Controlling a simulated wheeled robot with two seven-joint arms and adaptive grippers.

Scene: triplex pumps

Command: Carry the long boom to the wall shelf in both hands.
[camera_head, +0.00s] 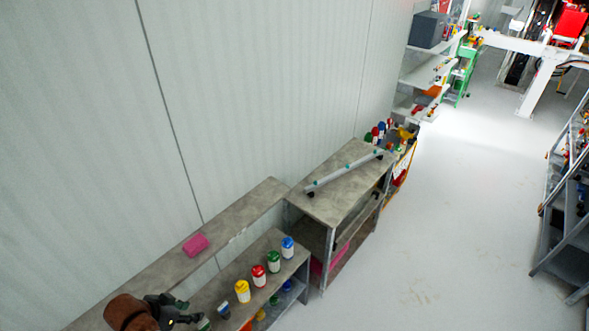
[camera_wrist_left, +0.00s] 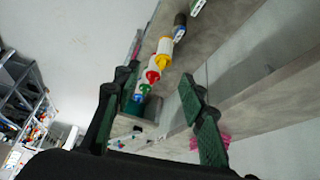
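The long boom (camera_head: 345,172), a pale grey bar with dark ends and small teal bands, lies diagonally on a grey-topped table (camera_head: 325,205) in the head view. Nothing holds it. A narrow grey ledge (camera_head: 245,212) runs along the wall, which may be the wall shelf; a pink block (camera_head: 196,244) lies on it. My left gripper (camera_head: 190,313) is at the bottom left, near the low shelf unit and well short of the boom. In the left wrist view its green-padded fingers (camera_wrist_left: 157,116) stand apart with nothing gripped. My right gripper is not in view.
Several capped bottles (camera_head: 258,275) stand in a row on the nearer shelf unit (camera_head: 228,268). More bottles (camera_head: 381,130) stand beyond the boom's table. White shelving (camera_head: 428,72) with a dark box is farther back. Steps (camera_head: 570,225) stand at right; the floor between (camera_head: 440,220) is clear.

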